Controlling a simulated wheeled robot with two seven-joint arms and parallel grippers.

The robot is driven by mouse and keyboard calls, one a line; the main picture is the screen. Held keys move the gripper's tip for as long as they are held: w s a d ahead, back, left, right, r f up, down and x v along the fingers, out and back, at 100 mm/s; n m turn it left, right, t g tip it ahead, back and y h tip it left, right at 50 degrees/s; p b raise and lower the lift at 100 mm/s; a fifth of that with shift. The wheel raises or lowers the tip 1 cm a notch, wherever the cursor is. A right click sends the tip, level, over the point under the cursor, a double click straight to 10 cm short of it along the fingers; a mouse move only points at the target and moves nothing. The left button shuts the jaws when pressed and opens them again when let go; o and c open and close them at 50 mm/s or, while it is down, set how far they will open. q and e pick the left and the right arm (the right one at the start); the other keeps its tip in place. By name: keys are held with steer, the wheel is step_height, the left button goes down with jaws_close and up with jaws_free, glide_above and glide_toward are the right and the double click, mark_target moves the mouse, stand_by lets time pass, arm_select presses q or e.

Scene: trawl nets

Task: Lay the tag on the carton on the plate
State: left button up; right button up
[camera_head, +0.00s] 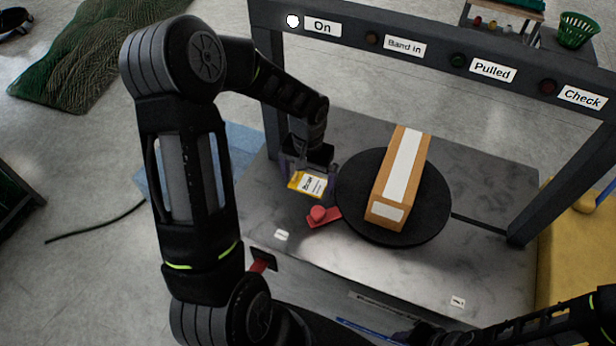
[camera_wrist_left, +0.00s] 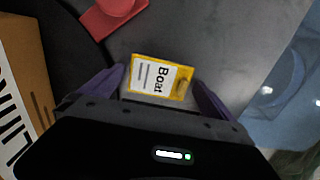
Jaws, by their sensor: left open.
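The tag (camera_head: 312,183) is a small yellow-edged card with a white label; in the left wrist view the tag (camera_wrist_left: 160,78) reads "Boat". My left gripper (camera_head: 305,172) is open over it, and in the left wrist view the purple fingers (camera_wrist_left: 160,92) stand apart on either side of the tag. I cannot tell whether they touch it. The carton (camera_head: 380,190), brown with a white strip along its top, lies on the round black plate (camera_head: 435,222), right of the gripper. Part of my right arm shows at the lower right; its jaws are not clear.
A red button piece (camera_head: 320,215) sits between the tag and the plate's front left. A dark frame (camera_head: 440,62) with labelled lamps spans the grey table (camera_head: 475,258); the "On" lamp (camera_head: 292,21) is lit white. A green basket (camera_head: 576,30) stands behind.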

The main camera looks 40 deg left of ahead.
mark_target(308, 185)
arm_select(q)
steer(key=shift+r, duration=0.5)
step_height(308, 185, up, 7)
steer(key=shift+b, duration=0.35)
